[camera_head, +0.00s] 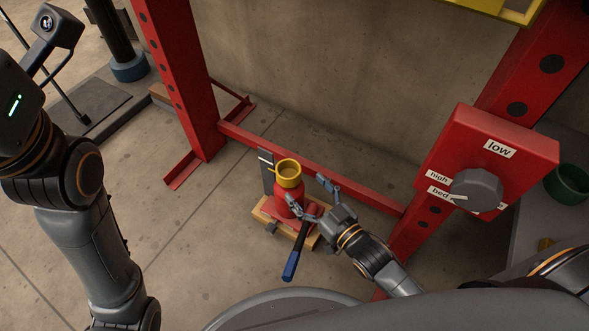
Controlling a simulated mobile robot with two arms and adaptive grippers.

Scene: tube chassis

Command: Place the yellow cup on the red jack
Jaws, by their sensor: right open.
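The yellow cup (288,170) is at the top of the red jack (284,200), upright as far as I can see, with its open rim facing up. The jack is a red bottle shape on a small wooden board (262,211), with a blue-gripped handle (291,264) slanting toward me. My right gripper (305,188) is open, its two fingers spread just right of and below the cup and jack. I cannot tell whether a finger touches the jack. My left arm is at the left edge; its gripper fingers do not show.
A red press frame (189,80) stands behind, with a low red crossbar (340,178). A red control box (490,155) with a grey knob (476,190) is at right. A green bowl (567,184) sits on a grey surface at far right. Floor left of the jack is clear.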

